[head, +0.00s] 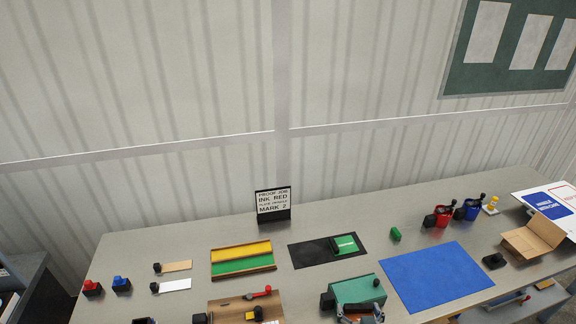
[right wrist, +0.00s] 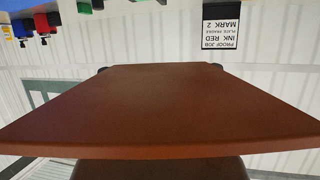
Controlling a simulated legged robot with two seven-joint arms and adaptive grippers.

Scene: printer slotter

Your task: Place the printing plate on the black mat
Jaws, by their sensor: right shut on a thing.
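My right gripper (head: 352,291) is shut on a teal-topped plate (head: 358,292), seemingly the printing plate, at the front of the table. Its dark fingertips show at two opposite sides of the plate. In the right wrist view a reddish-brown face of the held plate (right wrist: 160,108) fills the middle, with dark tips at its far corners. The black mat (head: 308,254) lies behind and left of the held plate, apart from it. A green piece with a white stripe and a black part (head: 347,243) lies on the mat's right side. My left gripper is not in view.
A blue mat (head: 435,276) lies right of the held plate. A yellow and green tray (head: 243,251) is left of the black mat. A sign (head: 273,204) stands behind it. A small green block (head: 396,234) and red and blue pots (head: 441,216) stand back right.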

